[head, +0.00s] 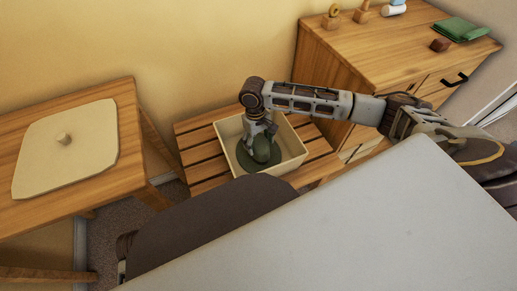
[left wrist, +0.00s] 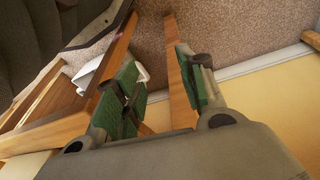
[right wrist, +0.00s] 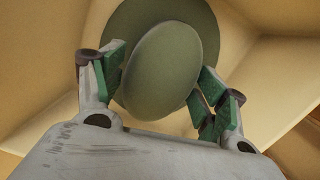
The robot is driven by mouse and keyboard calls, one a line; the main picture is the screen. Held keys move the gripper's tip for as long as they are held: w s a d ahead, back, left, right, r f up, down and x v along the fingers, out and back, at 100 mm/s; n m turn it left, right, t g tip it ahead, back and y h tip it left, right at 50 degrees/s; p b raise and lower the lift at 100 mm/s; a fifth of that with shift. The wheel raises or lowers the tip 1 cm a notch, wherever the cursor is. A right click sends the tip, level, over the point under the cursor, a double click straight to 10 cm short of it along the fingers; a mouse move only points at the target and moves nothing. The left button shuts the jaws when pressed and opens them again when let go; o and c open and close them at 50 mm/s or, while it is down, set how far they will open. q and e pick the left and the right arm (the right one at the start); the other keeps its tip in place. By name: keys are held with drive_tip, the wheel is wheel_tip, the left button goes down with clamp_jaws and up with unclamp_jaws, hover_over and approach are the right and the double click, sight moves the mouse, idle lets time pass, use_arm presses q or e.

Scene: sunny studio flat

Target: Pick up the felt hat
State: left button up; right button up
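The felt hat (head: 262,151) is dark green with a rounded crown and a flat brim. It lies crown up inside a cream box (head: 228,128). My right gripper (head: 268,131) is over the hat from above and hides part of it. In the right wrist view the hat's crown (right wrist: 162,72) sits between the two spread fingers (right wrist: 163,85), with the brim behind it. The fingers are close to the crown's sides; I cannot tell whether they touch. My left gripper (left wrist: 165,90) is open and empty in the left wrist view, and is not seen in the head view.
The box stands on a slatted wooden bench (head: 195,158). A wooden table with a cream lidded-looking board (head: 60,165) is at left. A wooden cabinet (head: 350,50) at right bears a green cloth (head: 461,29) and small objects. The box walls surround the hat closely.

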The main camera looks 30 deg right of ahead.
drive_tip(key=c, duration=0.9)
use_arm(q)
drive_tip(key=shift+w+r, duration=0.1)
use_arm(e)
drive_tip(key=shift+r, duration=0.1)
drive_tip(key=shift+r, duration=0.2)
wheel_tip(320, 180, up, 8)
drive_tip(key=p, duration=0.3)
drive_tip(key=shift+r, duration=0.1)
use_arm(q)
drive_tip(key=shift+g+y, duration=0.3)
drive_tip(key=shift+g, duration=0.1)
drive_tip(key=shift+s+a+f, duration=0.2)
drive_tip(key=shift+f, duration=0.55)
drive_tip(key=shift+s+a+f, duration=0.15)
drive_tip(key=shift+s+f, duration=0.1)
drive_tip(key=shift+f, duration=0.55)
drive_tip(key=shift+s+a+f, duration=0.2)
drive_tip(key=shift+f, duration=0.55)
use_arm(e)
drive_tip(key=shift+r, duration=0.65)
